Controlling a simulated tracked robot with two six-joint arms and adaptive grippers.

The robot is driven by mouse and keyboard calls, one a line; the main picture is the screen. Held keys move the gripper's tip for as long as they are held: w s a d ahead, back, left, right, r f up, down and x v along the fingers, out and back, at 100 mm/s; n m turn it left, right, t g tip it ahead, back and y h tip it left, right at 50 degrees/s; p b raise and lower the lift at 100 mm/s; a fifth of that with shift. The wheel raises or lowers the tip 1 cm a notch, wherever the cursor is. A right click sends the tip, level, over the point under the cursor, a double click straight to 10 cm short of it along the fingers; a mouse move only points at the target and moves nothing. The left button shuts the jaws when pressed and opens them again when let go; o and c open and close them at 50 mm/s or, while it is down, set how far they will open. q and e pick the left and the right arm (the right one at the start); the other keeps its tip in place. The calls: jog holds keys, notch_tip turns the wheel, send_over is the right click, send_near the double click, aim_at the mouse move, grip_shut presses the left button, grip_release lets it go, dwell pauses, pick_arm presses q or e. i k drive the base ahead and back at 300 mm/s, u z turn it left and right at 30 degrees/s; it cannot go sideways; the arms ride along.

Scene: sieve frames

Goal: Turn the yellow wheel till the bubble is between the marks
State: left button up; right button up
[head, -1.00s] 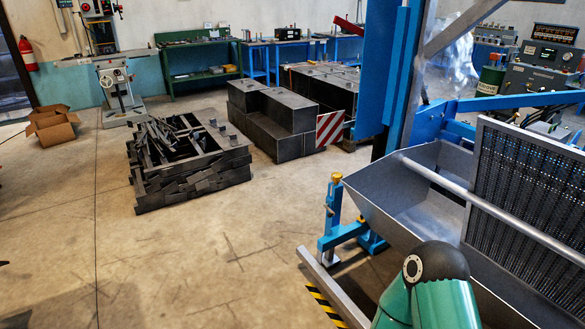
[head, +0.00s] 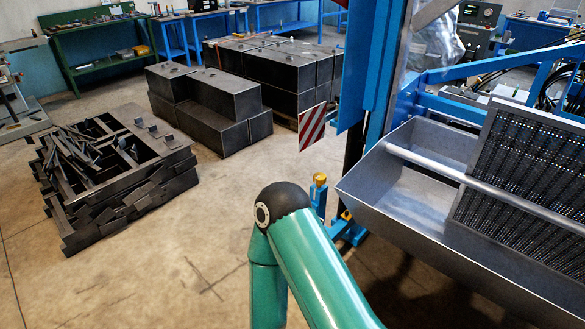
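A small yellow knob (head: 319,179), which may be the yellow wheel, tops a blue upright post (head: 318,202) at the left end of the blue machine frame. My green arm with its black joint stands in front of the post and hides its lower part. No bubble and no marks can be made out. Neither gripper shows in the head view.
A grey metal trough (head: 365,188) with a round bar and a dark sieve screen (head: 525,165) fills the right. A red-and-white striped plate (head: 312,127) hangs behind the post. Dark metal blocks (head: 205,100) and a stack of frames (head: 115,170) stand left. Floor between is clear.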

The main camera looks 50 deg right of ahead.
aim_at(319, 178)
jog(key=z, duration=0.4)
jog(key=i, duration=1.2)
jog(key=z, duration=0.9)
jog(key=i, duration=0.3)
jog(key=z, duration=0.15)
jog(key=k, duration=0.7)
jog(key=z, duration=0.25)
jog(key=i, duration=0.7)
jog(key=u, duration=0.15)
